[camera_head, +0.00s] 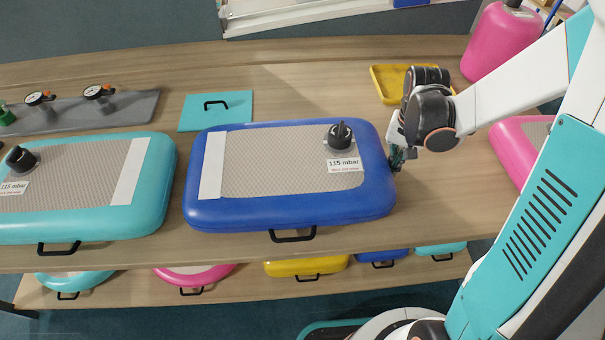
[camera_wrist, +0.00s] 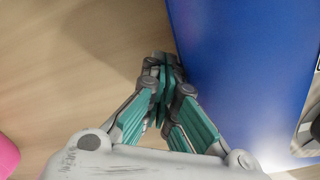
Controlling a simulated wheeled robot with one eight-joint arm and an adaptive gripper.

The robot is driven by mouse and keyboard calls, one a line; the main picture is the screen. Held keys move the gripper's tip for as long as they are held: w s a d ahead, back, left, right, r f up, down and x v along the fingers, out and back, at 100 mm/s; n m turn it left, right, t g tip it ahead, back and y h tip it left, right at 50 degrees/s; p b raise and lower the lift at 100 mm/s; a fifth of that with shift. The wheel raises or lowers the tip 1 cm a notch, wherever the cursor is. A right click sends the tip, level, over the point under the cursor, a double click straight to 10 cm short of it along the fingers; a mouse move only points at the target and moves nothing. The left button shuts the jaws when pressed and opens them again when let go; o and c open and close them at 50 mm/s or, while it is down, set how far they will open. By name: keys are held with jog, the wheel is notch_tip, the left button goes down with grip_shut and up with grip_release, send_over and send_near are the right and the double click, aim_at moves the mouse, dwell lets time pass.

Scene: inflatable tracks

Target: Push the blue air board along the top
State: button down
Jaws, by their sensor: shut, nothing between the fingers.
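The blue air board (camera_head: 290,213) lies flat on the table's top, between the teal board and my gripper. It has a grey textured panel, a white strip at its left, a black valve and a "115 mbar" label at its right, and a black handle on its front side. My gripper (camera_head: 397,158) is shut and empty at the board's right end. In the wrist view, the closed fingertips (camera_wrist: 164,62) are right beside the blue board's edge (camera_wrist: 235,70). I cannot tell whether they touch it.
A teal board (camera_head: 152,190) lies to the left, with a narrow gap. Behind are a teal plate (camera_head: 232,108), a grey bar with gauges (camera_head: 110,110) and a yellow tray (camera_head: 388,80). A pink board (camera_head: 512,150) lies to the right. More boards sit on the lower shelf (camera_head: 230,290).

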jog(key=shift+d, duration=1.5)
notch_tip(320, 180, up, 10)
jog(key=p, duration=0.7)
jog(key=s+a+r+n+t+b, duration=0.1)
jog(key=s+a+r+n+t, duration=0.1)
jog(key=s+r, duration=0.4)
jog(key=s+a+r+n+t+b, duration=0.1)
jog(key=s+a+r+n+t, duration=0.2)
jog(key=s+a+r+t, duration=0.2)
notch_tip(320, 180, up, 3)
jog(key=shift+s+a+f+n+b, duration=0.2)
jog(key=shift+s+a+n+b, duration=0.15)
jog(key=shift+s+a, duration=0.65)
jog(key=shift+w+a, duration=0.25)
